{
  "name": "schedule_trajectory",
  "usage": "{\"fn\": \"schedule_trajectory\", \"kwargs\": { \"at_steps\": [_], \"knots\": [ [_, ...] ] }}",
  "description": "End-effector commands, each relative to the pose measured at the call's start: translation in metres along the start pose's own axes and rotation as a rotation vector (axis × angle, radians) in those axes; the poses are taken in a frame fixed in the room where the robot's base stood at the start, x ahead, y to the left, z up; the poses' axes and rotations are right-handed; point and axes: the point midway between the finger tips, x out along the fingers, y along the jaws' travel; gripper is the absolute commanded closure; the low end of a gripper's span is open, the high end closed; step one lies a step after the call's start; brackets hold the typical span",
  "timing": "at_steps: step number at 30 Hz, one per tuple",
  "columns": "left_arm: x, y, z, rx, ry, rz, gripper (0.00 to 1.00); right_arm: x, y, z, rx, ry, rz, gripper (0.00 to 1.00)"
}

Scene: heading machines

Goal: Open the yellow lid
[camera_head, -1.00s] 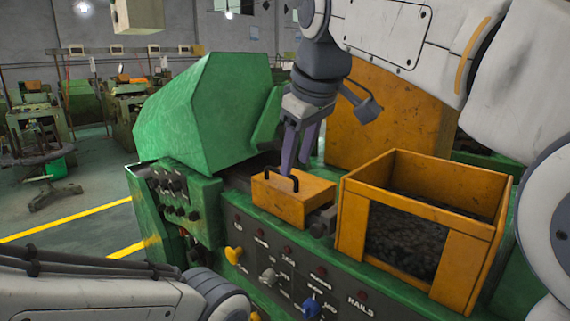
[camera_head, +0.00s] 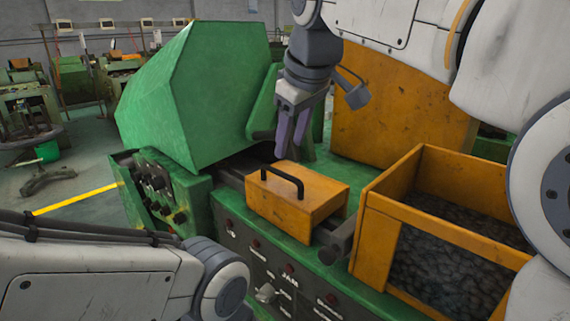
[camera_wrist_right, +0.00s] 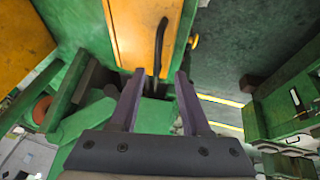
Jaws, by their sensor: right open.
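The yellow lid (camera_head: 296,201) is a boxy orange-yellow cover with a black bar handle (camera_head: 283,180) on top, seated on the green machine. It looks closed. In the right wrist view the lid (camera_wrist_right: 135,35) is at the top, with its handle (camera_wrist_right: 160,45) just ahead of the fingertips. My right gripper (camera_head: 289,150) is open and empty, pointing down just behind the handle and apart from it. In the right wrist view the gripper (camera_wrist_right: 157,82) shows two spread purple-grey fingers. My left gripper is not in view; only part of my left arm shows at the lower left.
An open orange bin (camera_head: 440,226) of dark small parts stands right of the lid. A large green hood (camera_head: 190,95) rises on the left. An orange panel (camera_head: 395,105) stands behind. Control knobs and levers line the machine's front.

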Motion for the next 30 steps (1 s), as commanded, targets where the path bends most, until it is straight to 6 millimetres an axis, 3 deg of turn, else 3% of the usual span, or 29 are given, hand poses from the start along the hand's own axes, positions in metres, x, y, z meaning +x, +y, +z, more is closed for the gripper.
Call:
{"fn": "schedule_trajectory", "kwargs": {
  "at_steps": [6,12,24,25,28,30],
  "knots": [
    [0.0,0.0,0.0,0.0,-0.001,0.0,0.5,0.043,0.002,0.003,0.005,-0.006,-0.001,0.53],
    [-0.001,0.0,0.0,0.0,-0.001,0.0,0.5,0.07,0.002,0.003,0.004,-0.004,0.0,0.53],
    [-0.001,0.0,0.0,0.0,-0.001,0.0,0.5,0.081,0.001,0.001,0.001,-0.001,0.0,0.53],
    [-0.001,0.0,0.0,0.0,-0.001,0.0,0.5,0.081,0.001,0.001,0.001,-0.001,0.0,0.57],
    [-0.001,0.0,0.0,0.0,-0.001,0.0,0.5,0.08,0.0,0.001,0.001,-0.001,0.0,0.95],
    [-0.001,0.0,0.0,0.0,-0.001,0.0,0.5,0.08,0.0,0.001,0.001,-0.001,0.0,1.0]
  ]
}}
